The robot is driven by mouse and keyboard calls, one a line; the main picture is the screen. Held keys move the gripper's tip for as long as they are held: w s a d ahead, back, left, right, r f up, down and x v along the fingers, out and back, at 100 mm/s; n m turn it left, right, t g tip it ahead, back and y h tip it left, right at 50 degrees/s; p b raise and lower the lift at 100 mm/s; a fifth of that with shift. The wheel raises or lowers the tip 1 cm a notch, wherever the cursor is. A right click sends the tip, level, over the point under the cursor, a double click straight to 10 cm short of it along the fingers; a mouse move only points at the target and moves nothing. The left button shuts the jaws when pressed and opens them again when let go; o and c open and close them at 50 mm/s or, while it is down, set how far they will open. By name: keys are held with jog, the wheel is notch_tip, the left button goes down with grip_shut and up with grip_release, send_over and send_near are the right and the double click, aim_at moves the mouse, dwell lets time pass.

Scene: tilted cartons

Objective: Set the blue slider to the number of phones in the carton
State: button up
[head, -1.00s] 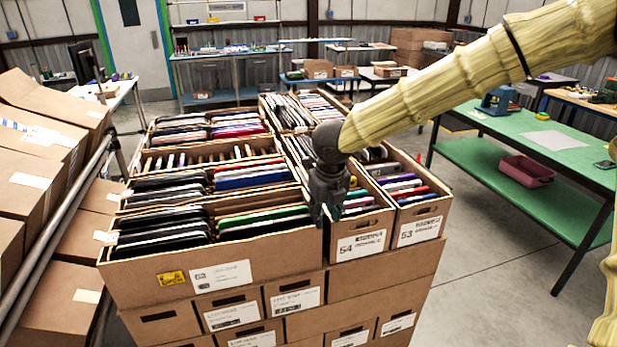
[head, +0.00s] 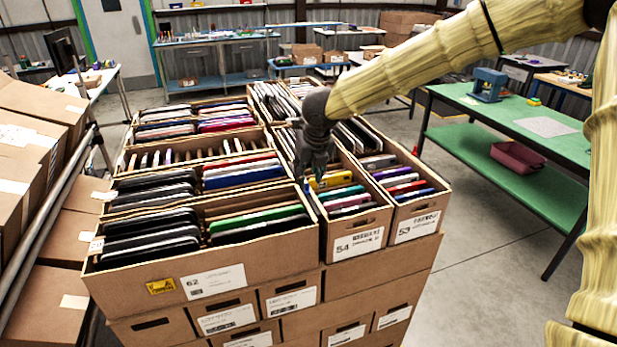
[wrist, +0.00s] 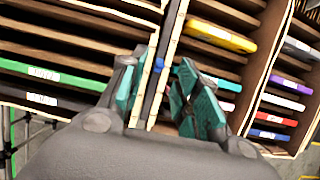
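Carton 54 (head: 356,243) holds several thin phones on edge in slots, including a yellow one (head: 330,180); the yellow one also shows in the wrist view (wrist: 219,36). My gripper (head: 316,172) points down over the left side of this carton. In the wrist view my gripper (wrist: 160,72) has its teal-padded fingers apart. A small blue piece (wrist: 160,63), apparently the blue slider, shows between the fingers by the carton's edge strip. I cannot tell whether the fingers touch it. Any scale numbers are not readable, and my gripper hides part of the carton in the head view.
Carton 53 (head: 417,226) stands right of carton 54, and carton 62 (head: 130,284) to its left, both holding phones. More cartons are stacked below and behind. A green table (head: 510,118) stands at right, a metal rail (head: 50,235) at left. Floor is clear between stack and table.

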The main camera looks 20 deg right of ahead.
aim_at(307, 191)
jog(key=shift+p+x, duration=0.45)
jog(key=shift+x, duration=1.55)
jog(key=shift+s+d, duration=0.1)
jog(key=shift+d, duration=0.05)
jog(key=shift+c, duration=0.5)
grip_shut()
